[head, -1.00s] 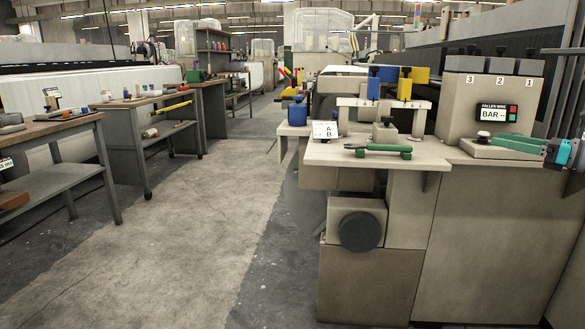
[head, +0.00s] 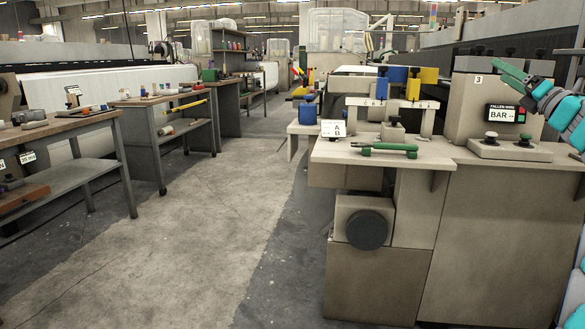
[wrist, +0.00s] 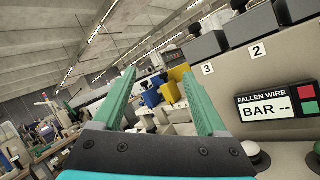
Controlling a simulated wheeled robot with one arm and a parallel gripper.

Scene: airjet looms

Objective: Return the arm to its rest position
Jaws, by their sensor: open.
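My gripper (head: 513,74) is at the right of the head view, raised in front of the grey control box (head: 474,108) of the loom. Its two green fingers (wrist: 158,100) stand apart in the wrist view with nothing between them. My arm, teal and grey, comes in from the right edge of the head view. The box carries a black display (head: 506,114) reading "FALLEN WIRE BAR --", which also shows in the wrist view (wrist: 279,103). The numbers 2 and 3 show on the box in the wrist view.
A green-handled tool (head: 386,149) lies on the loom's front shelf (head: 345,156), beside an "A B" sign (head: 333,129). Blue and yellow blocks (head: 421,83) stand behind. Workbenches (head: 60,127) line the left. The concrete aisle (head: 200,220) between is clear.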

